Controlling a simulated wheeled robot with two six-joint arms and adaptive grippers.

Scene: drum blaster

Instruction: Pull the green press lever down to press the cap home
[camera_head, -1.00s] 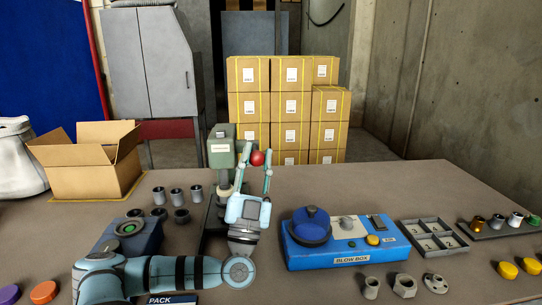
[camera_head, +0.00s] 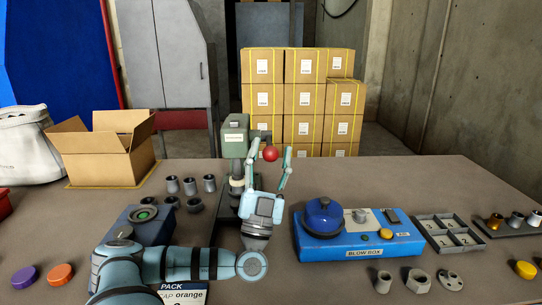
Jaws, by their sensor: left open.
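The green press (camera_head: 235,142) stands upright on the table, left of centre. The lever ends in a red ball knob (camera_head: 270,154), and my gripper hides most of its arm. My left gripper (camera_head: 270,148) is open, its fingers pointing up and away, one on each side of the knob in the picture. I cannot tell whether either finger touches it. A grey cylindrical part (camera_head: 237,185) shows under the press head; the cap itself cannot be made out. My right gripper is not in view.
A blue blow box (camera_head: 350,250) stands to the right. A blue unit with a green button (camera_head: 143,213) and several grey cups (camera_head: 190,187) stand left of the press. An open carton (camera_head: 100,160) is at the back left. Divided trays (camera_head: 447,235) lie at the right.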

